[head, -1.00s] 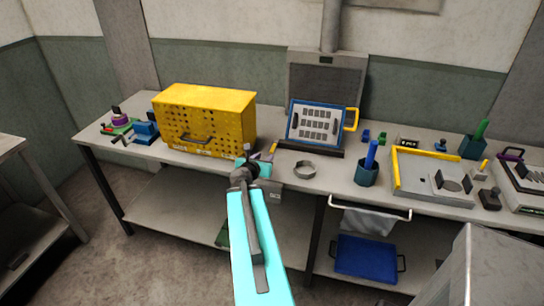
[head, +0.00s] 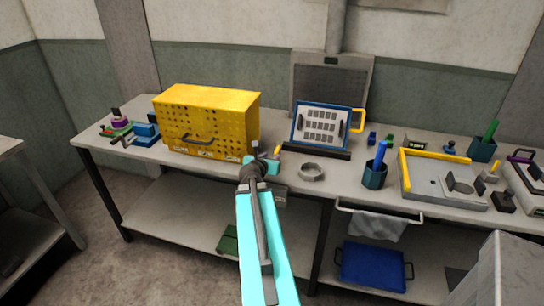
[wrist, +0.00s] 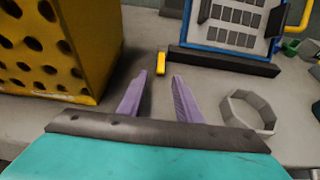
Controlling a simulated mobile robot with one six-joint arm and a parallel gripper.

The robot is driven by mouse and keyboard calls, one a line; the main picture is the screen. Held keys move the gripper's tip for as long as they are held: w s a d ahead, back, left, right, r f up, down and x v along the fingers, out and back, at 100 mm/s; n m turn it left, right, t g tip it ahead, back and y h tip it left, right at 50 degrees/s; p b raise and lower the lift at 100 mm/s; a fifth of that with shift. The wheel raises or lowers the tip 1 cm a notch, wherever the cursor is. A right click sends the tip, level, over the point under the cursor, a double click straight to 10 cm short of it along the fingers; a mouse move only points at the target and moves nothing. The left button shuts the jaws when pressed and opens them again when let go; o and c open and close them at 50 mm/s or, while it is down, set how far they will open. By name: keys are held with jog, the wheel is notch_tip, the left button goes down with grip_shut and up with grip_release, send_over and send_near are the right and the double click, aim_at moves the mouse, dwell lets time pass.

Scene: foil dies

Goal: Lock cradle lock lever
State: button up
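The cradle (head: 317,149) is a dark bar with a blue-framed panel (head: 321,125) of small grey tiles leaning on it; its front bar also shows in the wrist view (wrist: 222,62). A small yellow lever (wrist: 161,63) lies at the bar's left end and points toward me; it also shows in the head view (head: 278,149). I take it for the lock lever. My gripper (wrist: 160,79) is open and empty, its two purple fingers spread just short of the lever, which appears between and beyond their tips. I see no contact with it.
A yellow perforated box (head: 207,122) stands close to the left of my gripper. A grey ring (head: 312,172) lies to the right of it, on the bench. A blue cup (head: 374,174) and a yellow-edged tray (head: 440,185) stand farther right.

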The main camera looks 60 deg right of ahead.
aim_at(275, 153)
jog(key=shift+b+x, duration=0.4)
jog(key=shift+x, duration=2.15)
grip_shut()
jog(key=shift+w+d+r, duration=0.15)
